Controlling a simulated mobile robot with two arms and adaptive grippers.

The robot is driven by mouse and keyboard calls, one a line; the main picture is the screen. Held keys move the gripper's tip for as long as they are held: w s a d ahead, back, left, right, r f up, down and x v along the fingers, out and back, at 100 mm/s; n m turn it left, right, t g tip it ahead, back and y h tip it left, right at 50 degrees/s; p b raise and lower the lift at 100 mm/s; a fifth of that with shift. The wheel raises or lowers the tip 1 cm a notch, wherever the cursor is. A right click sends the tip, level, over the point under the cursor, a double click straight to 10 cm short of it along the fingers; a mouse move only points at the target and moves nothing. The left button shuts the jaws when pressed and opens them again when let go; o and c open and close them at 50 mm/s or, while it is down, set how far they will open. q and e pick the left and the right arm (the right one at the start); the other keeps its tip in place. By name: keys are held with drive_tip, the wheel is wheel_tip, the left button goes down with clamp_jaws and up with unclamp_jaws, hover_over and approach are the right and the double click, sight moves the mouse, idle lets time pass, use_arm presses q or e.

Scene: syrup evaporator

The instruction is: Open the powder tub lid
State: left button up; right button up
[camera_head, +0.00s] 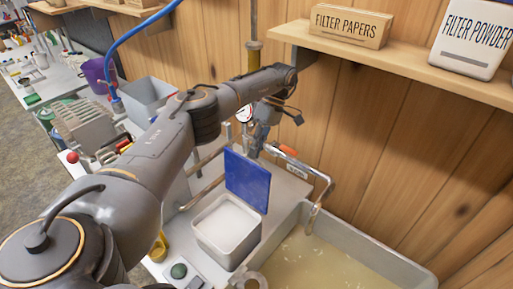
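The powder tub (226,245) is a light grey, square-topped tub on the grey worktop, with a white surface showing inside. Its blue lid (247,181) stands upright at the tub's back right edge, so the tub's top is uncovered. My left arm reaches in from the left, and my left gripper (257,143) is just above and behind the lid's top edge. The gripper is small and dark here, and I cannot tell whether its fingers are apart or whether it touches the lid. My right gripper is not in view.
A basin of pale yellow liquid (335,262) lies right of the tub. A bent metal pipe with an orange-red handle (288,151) stands behind. A wooden shelf (400,62) holds a filter papers box (345,25) and a filter powder container (474,38).

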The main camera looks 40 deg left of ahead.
use_arm(q)
drive_tip(key=o, duration=0.4)
drive_tip(key=shift+s+d+f, duration=0.15)
drive_tip(key=shift+s+f, duration=0.05)
drive_tip(key=shift+f, duration=0.35)
drive_tip(key=shift+s+d+f, duration=0.15)
drive_tip(key=shift+f, duration=0.4)
drive_tip(key=shift+c, duration=0.2)
drive_tip(key=shift+o, duration=1.1)
drive_tip(key=shift+w+a+f, duration=0.1)
drive_tip(key=shift+w, duration=0.05)
wheel_tip(320, 180, up, 10)
drive_tip(key=shift+w+a, duration=0.2)
drive_tip(key=shift+s, duration=0.15)
